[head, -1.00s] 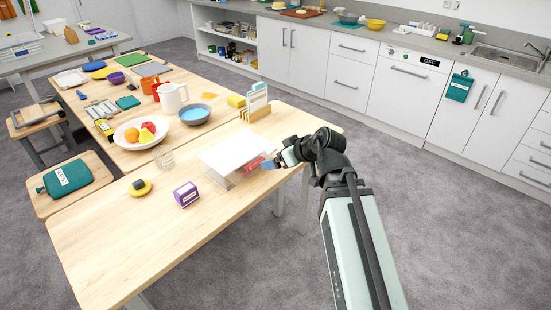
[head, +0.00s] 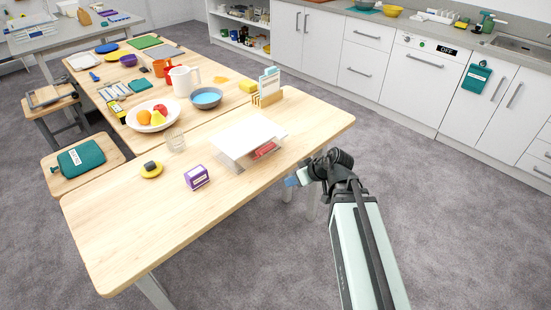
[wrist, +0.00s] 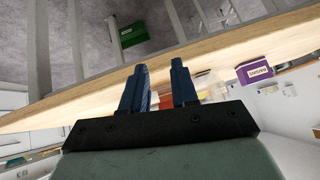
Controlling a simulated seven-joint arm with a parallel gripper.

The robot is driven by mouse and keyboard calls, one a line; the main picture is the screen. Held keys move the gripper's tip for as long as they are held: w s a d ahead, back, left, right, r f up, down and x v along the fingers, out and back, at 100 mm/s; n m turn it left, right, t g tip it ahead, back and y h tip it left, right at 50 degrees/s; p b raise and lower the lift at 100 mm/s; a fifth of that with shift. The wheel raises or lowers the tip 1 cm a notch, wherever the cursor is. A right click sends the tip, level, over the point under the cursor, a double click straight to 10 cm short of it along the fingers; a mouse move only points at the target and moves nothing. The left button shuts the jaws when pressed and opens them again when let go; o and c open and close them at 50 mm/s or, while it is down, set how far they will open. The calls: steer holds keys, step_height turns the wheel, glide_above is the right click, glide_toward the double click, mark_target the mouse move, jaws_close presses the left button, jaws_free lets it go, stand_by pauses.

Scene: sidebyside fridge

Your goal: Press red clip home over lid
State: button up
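A clear box with a white lid (head: 250,136) stands near the table's right edge. The red clip (head: 264,150) is on the box's side facing my gripper, just under the lid's edge. I cannot tell whether it is fully over the lid. My gripper (head: 291,181) is off the table's edge, apart from the box and to the lower right of the clip. In the wrist view my gripper's two blue fingers (wrist: 159,88) are spread with nothing held. The red clip (wrist: 166,99) shows beyond them, partly hidden.
The table's front is clear. Open floor lies right of the table.

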steer(key=shift+m+g+y, duration=0.6)
steer(key=shift+m+g, duration=0.2)
steer(key=shift+g, duration=0.1)
steer(key=s+f, duration=0.1)
steer(key=f, duration=0.2)
steer(key=s+f, duration=0.1)
steer(key=f, duration=0.3)
steer(key=s+a+f, duration=0.1)
steer(key=f, duration=0.3)
steer(key=shift+a+f, duration=0.1)
steer(key=shift+f, duration=0.05)
jaws_close()
step_height(320, 180, down, 4)
steer(key=s+a+f+m+y, duration=0.1)
steer(key=s+a+y, duration=0.1)
steer(key=n+t+y, duration=0.8)
steer(key=n+t, duration=0.7)
steer(key=n, duration=0.6)
glide_toward(264, 150)
steer(key=shift+n, duration=0.4)
steer(key=w+r, duration=0.1)
steer(key=w+a+r, duration=0.1)
steer(key=w, duration=0.1)
steer(key=w+a+r, duration=0.1)
steer(key=shift+w+r, duration=0.2)
steer(key=shift+w, duration=0.15)
